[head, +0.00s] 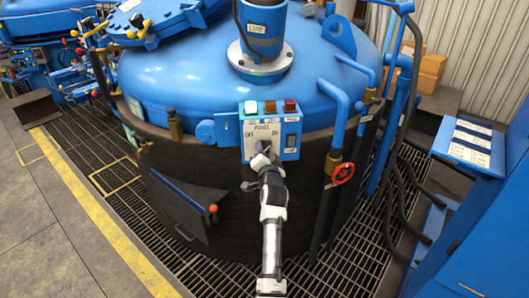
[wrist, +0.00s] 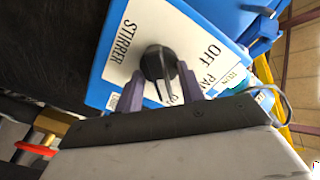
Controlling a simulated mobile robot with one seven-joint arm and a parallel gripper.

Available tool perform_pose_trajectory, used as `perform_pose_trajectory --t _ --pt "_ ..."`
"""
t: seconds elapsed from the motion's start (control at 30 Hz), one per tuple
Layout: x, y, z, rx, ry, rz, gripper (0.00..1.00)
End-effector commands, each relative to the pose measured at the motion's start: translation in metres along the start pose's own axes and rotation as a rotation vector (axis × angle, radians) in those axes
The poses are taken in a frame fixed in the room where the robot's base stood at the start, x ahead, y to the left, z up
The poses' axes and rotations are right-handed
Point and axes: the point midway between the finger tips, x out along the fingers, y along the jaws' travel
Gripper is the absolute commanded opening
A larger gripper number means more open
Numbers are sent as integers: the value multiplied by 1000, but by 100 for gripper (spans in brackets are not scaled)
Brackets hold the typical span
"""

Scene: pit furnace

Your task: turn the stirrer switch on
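The stirrer switch is a round black knob (wrist: 157,62) with a raised bar on a white plate labelled STIRRER, OFF and ON. In the wrist view its pale pointer line runs down toward the ON letters, which are partly hidden. My gripper (wrist: 161,76) has its two purple-grey fingers apart, one on each side of the knob's near part. I cannot tell whether they touch it. In the head view my gripper (head: 264,152) is at the control panel (head: 251,152) and covers the knob.
A red valve wheel (head: 343,174) and blue pipes stand right of my arm. A dark hatch with an orange-tipped handle (head: 213,209) lies lower left.

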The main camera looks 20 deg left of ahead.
Motion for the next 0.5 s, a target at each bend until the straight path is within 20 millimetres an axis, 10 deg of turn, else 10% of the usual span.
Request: perform_pose_trajectory --t 0.5 --pt "-30 1 1 -2 1 0 38"
